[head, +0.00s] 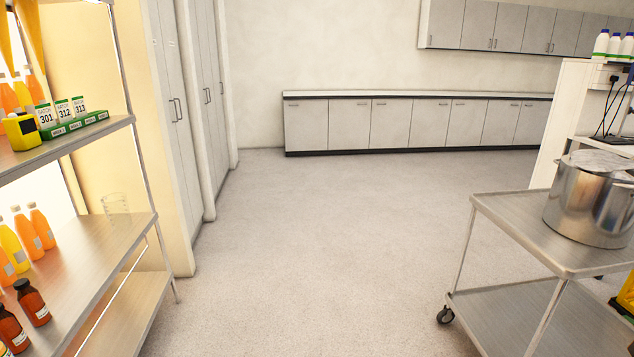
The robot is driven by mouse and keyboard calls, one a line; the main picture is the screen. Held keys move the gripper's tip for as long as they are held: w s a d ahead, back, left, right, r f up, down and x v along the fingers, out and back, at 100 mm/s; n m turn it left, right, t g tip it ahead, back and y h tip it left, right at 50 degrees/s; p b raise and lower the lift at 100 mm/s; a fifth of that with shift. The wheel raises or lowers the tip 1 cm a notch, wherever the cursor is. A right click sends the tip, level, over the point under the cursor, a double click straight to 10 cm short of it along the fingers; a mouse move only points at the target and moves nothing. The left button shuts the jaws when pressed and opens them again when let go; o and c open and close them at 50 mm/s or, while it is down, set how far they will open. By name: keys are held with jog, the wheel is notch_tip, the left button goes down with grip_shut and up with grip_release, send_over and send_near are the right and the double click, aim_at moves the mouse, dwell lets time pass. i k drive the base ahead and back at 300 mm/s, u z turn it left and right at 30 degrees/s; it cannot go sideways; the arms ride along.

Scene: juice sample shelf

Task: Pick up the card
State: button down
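Several white cards with green tops stand upright in a green holder (74,124) on the upper shelf at the left. They read "BATCH" with numbers: card 301 (45,117), card 312 (64,111) and card 313 (79,105). The holder's front has small white labels, too small to read surely. A yellow and black device (21,131) stands just left of card 301. My gripper is not in view.
The metal shelf (118,228) fills the left side, with juice bottles (42,228), brown bottles (32,302) and a clear beaker (116,206). A steel cart (515,225) with a large pot (588,205) stands at the right. The floor between is clear.

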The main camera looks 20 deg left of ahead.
aim_at(45, 115)
jog(key=u, duration=0.7)
jog(key=i, duration=1.05)
jog(key=u, duration=1.3)
jog(key=i, duration=0.35)
jog(key=u, duration=0.2)
